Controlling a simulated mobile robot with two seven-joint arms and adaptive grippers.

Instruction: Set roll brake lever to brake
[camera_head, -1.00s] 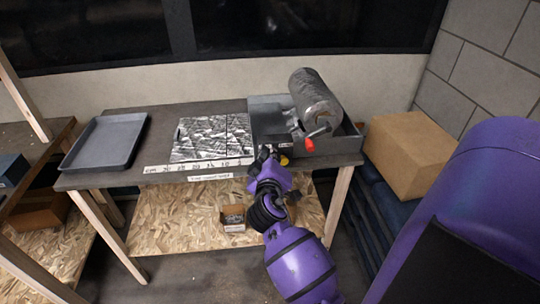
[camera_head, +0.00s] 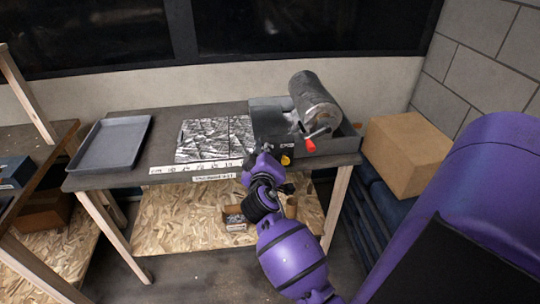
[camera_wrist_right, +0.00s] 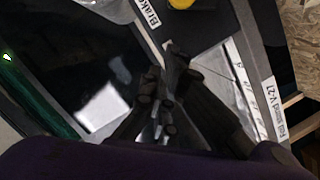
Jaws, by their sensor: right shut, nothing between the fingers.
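The roll brake lever (camera_head: 314,135) has a red tip and sits at the front end of the grey roll (camera_head: 313,98) on the bench's right side. My right gripper (camera_head: 264,158) is at the bench's front edge, left of the lever and below it in the head view, apart from it. In the right wrist view the gripper (camera_wrist_right: 172,75) is shut and empty. A white label reading like "Brake" (camera_wrist_right: 153,15) and a yellow knob (camera_wrist_right: 181,3) show at the top there. The yellow part also shows in the head view (camera_head: 286,160). My left gripper is out of view.
Silver sheet material (camera_head: 203,138) lies left of the roll, with a ruler strip (camera_head: 195,167) before it. A grey tray (camera_head: 109,143) is at the bench's left. A cardboard box (camera_head: 405,152) stands to the right. A small box (camera_head: 235,218) sits on the lower shelf.

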